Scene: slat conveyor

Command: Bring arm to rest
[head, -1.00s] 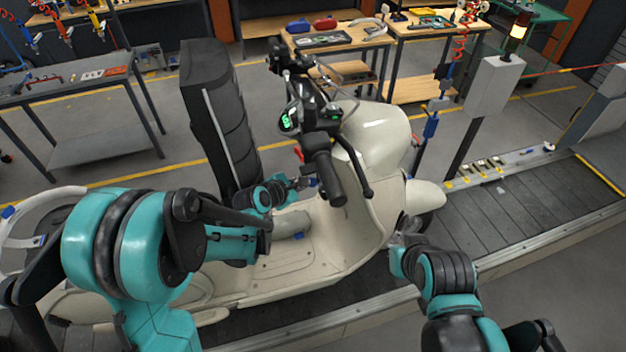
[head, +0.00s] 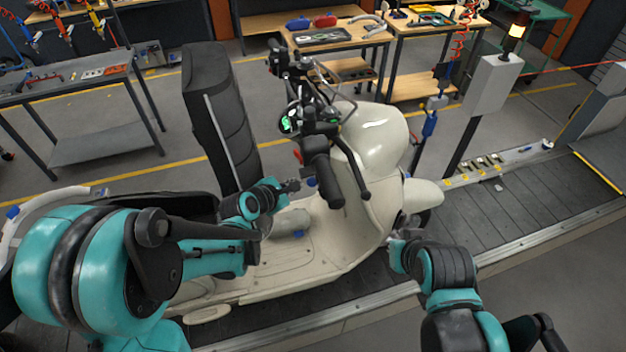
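My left arm comes in from the left, and its gripper (head: 291,186) is over the scooter's footwell, close to the steering column. Its fingers are too small to tell open from shut. My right arm comes in from the lower right. Its gripper (head: 404,229) is beside the scooter's front, mostly hidden by its own wrist. The cream scooter (head: 372,128) stands upright on the slat conveyor (head: 480,222), with its raised black seat (head: 222,118) at the left and its handlebar grip (head: 325,176) in the middle.
A grey post with a box (head: 493,86) and lamp stands beyond the conveyor. Workbenches with tools (head: 335,38) line the back, and a metal table (head: 75,88) is at the left. Grey floor lies open at the lower right.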

